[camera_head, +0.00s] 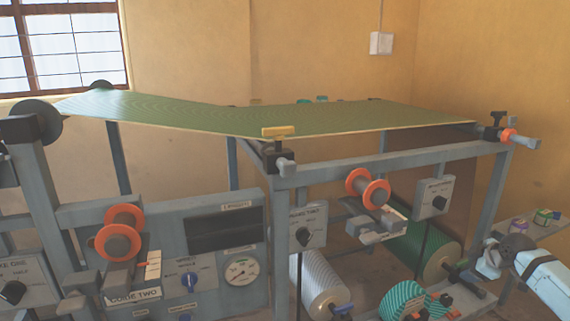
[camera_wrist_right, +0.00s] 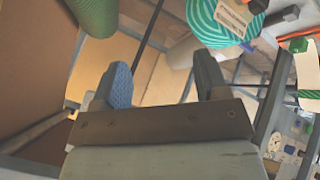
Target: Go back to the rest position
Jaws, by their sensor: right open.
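My right gripper (camera_head: 492,259) shows at the right edge of the head view, at the end of my pale arm. It is beside the right side of the machine frame, near the green roll and a small side table. In the right wrist view my gripper (camera_wrist_right: 163,78) has its two fingers well apart with nothing between them. My left gripper is not in view. The machine (camera_head: 390,160) has a green sheet (camera_head: 200,112) stretched over its top.
A green roll (camera_head: 425,248), a white roll (camera_head: 322,278) and a teal striped roll (camera_head: 402,301) sit low in the frame. The side table (camera_head: 548,228) at the right holds small items. Orange-flanged spools (camera_head: 368,188) and knobs stick out in front. A wall stands behind.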

